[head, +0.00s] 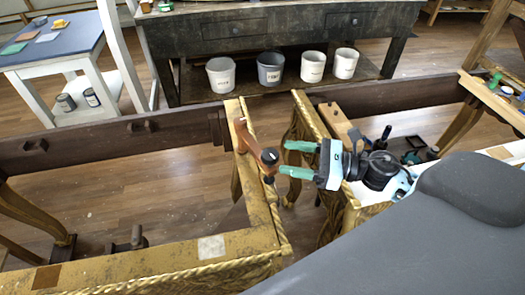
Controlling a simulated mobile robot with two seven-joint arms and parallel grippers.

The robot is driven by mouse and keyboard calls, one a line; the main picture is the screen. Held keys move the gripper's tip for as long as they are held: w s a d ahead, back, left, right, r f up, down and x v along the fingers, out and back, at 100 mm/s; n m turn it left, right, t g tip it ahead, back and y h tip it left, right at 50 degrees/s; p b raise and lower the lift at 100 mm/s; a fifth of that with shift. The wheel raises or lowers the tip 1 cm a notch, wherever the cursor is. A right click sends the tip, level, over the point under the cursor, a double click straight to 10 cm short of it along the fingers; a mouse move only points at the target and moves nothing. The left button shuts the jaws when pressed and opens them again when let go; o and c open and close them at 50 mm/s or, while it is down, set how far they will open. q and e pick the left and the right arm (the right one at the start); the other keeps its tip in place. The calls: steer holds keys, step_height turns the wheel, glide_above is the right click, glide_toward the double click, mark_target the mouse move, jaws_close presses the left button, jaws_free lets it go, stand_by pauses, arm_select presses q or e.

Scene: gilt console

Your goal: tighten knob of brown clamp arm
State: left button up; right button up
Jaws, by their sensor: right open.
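The brown clamp arm (252,143) sits on the inner edge of the gilt console frame (246,247), near the middle of the head view. Its dark knob (269,154) is at the arm's near right end, with a dark piece below it. My right gripper (284,158) comes in from the right with two green fingers. The fingers are open, spread one above the other in the picture, with their tips just right of the knob. No knob shows between them, and I cannot tell whether a tip touches it. My left gripper is not in view.
A second gilt frame part (308,116) stands beyond the fingers, across a gap from the first. Dark wooden rails (110,140) run behind. White and grey buckets (270,69) stand under a dark workbench (280,33). A pale patch (211,248) lies on the near gilt rail.

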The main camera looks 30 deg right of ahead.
mark_target(268, 153)
steer(key=p+x, duration=0.1)
steer(key=x, duration=0.5)
steer(key=shift+w+r+p, duration=0.1)
steer(key=shift+r+p, duration=0.15)
steer(key=shift+p, duration=0.1)
steer(key=shift+w+a+f, duration=0.2)
steer(key=shift+w+a, duration=0.2)
steer(key=shift+a, duration=0.25)
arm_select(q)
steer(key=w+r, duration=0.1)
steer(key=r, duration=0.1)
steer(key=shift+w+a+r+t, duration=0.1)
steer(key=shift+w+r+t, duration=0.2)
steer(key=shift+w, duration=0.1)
arm_select(e)
steer(key=c, duration=1)
